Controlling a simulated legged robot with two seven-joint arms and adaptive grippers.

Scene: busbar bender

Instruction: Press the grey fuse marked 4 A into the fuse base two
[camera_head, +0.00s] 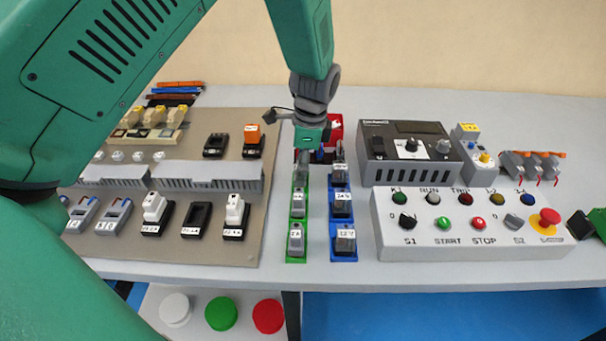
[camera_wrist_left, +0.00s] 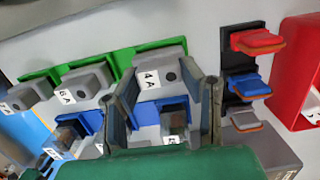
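The grey fuse marked 4 A (camera_wrist_left: 158,76) sits in the far green holder of a row in the left wrist view. My left gripper (camera_wrist_left: 168,84) is open, with one finger to each side of this fuse; I see a gap at the right finger and cannot tell contact at the left. In the head view my left gripper (camera_head: 305,155) points down at the far end of the green row and hides that fuse. Black bases stand on the beige board, one of them empty (camera_head: 196,220); I cannot read which is fuse base two. A piece of my right gripper (camera_head: 582,226) shows at the right edge.
Other grey fuses (camera_head: 296,240) stand in the green row, beside blue holders (camera_head: 343,243). A control box (camera_head: 470,222) and a grey instrument (camera_head: 409,153) stand to the right.

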